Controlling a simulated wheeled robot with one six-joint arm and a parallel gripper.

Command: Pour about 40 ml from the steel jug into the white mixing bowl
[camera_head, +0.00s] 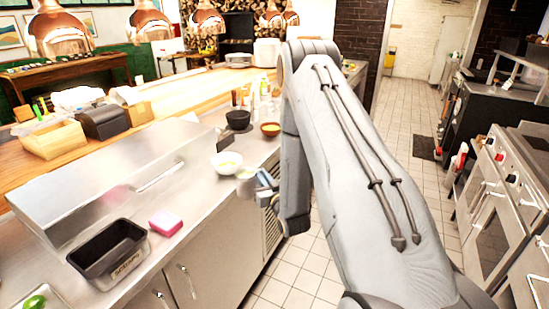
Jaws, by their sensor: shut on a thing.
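The white mixing bowl (226,165) stands on the steel counter, left of my gripper, with something yellowish in it. The steel jug (246,185) is a small grey vessel just to the right of and in front of the bowl, partly overlapping it in the picture. My gripper (260,186) is shut on the jug at the counter's right edge. The jug looks about upright. My arm hides part of the gripper. I cannot tell how high the jug is above the counter, or whether any liquid flows.
A black bowl (238,118) and an orange-brown bowl (270,128) stand behind the white bowl, near several bottles. The counter between sponge and bowl is clear. Copper lamps (62,32) hang above.

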